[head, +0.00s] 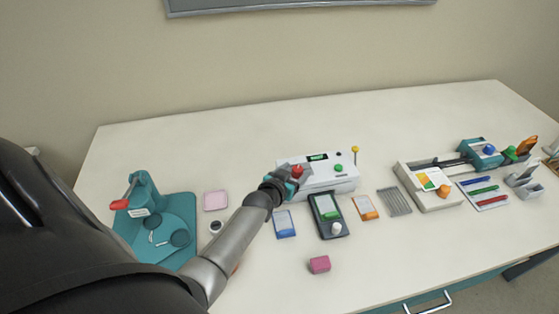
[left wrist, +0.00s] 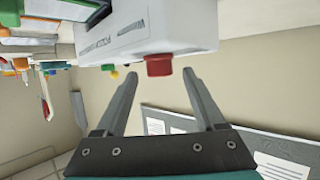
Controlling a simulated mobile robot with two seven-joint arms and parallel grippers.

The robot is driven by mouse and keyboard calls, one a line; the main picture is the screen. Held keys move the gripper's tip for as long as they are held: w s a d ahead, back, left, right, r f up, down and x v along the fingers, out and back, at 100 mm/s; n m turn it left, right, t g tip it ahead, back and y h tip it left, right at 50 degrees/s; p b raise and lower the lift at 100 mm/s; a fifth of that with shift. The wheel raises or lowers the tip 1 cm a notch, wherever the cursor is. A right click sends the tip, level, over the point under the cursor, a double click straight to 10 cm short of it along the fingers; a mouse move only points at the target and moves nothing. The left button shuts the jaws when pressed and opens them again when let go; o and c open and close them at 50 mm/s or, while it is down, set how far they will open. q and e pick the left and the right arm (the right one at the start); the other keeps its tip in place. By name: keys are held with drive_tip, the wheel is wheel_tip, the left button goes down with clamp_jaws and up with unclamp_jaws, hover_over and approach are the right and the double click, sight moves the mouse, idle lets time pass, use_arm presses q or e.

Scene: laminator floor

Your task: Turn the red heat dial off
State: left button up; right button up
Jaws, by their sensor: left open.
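The red heat dial (head: 297,171) sits on top of the white laminator (head: 330,178), at its left end. In the left wrist view the red dial (left wrist: 159,65) stands out from the white laminator body (left wrist: 180,28). My left gripper (left wrist: 132,78) is open, and its two fingers reach toward the dial from either side. My right gripper is not in view.
A green button (head: 338,168) and a lit display (head: 317,157) are on the laminator. A teal press (head: 148,200) with a red handle stands at left. A dark scale-like device (head: 328,215), a pink block (head: 319,264) and a paper trimmer (head: 432,186) are nearby. The front middle is mostly clear.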

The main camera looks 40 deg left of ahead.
use_arm(q)
drive_tip(key=p+v, duration=0.2)
drive_tip(key=v, duration=1)
drive_tip(key=shift+s+r, duration=0.2)
drive_tip(key=shift+s, duration=0.1)
drive_tip(key=shift+s+d, duration=0.1)
